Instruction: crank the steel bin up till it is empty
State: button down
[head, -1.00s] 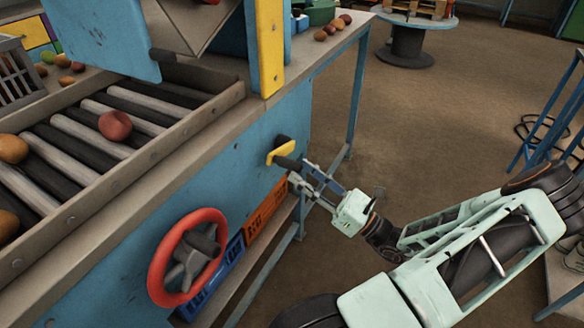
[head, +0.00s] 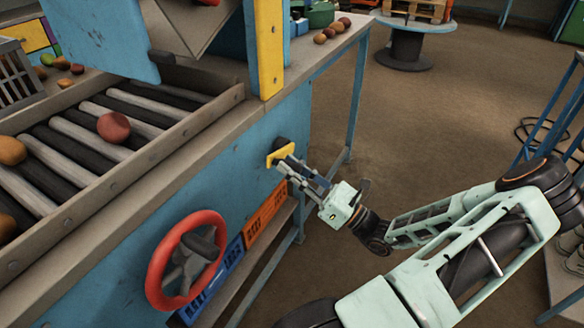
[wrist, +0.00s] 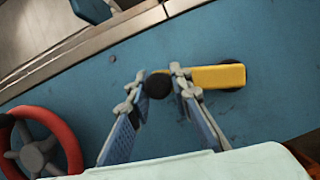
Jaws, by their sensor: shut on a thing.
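The crank is a yellow arm (head: 281,155) on a dark hub, on the blue side panel of the machine. In the wrist view the yellow arm (wrist: 218,76) runs right from a black handle (wrist: 158,86) to the hub. My gripper (head: 287,166) is shut on that handle; its fingers (wrist: 157,82) stand on either side of it. The grey steel bin (head: 192,22) hangs tilted at the top of the head view, its upper part cut off. A bit of a red fruit shows at the top edge there. How full the bin is cannot be seen.
A red handwheel (head: 155,262) sits on the same panel, left of the crank. A roller bed (head: 75,150) with several fruits lies below the bin. A yellow post (head: 269,45) stands above the crank. Orange (head: 265,218) and blue crates lie on the low shelf.

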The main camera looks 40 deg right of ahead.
jog(key=shift+r, duration=0.1)
jog(key=shift+w+d+r+m+p, duration=0.1)
jog(key=shift+r+m+p, duration=0.45)
jog(key=shift+p, duration=0.7)
jog(key=r+m+h+p, duration=0.1)
jog(key=p, duration=0.1)
jog(key=d+m+h+p, duration=0.1)
jog(key=m+p, duration=0.1)
jog(key=p, duration=0.1)
jog(key=shift+w+r, duration=0.15)
jog(key=shift+r, duration=0.2)
jog(key=shift+w+d+r+m+h+p, duration=0.1)
jog(key=shift+d+r+m+h+p, duration=0.15)
jog(key=shift+m+p, duration=0.45)
jog(key=shift+w+d+r+m+h+p, duration=0.15)
jog(key=shift+m+h+p, duration=0.25)
jog(key=shift+p, duration=0.45)
jog(key=shift+d+r+m+h+p, duration=0.15)
jog(key=shift+r+m+h+p, duration=0.1)
jog(key=shift+m+p, duration=0.5)
jog(key=c, duration=1.7)
grip_release()
jog(key=shift+f, duration=0.1)
jog(key=shift+c, duration=0.2)
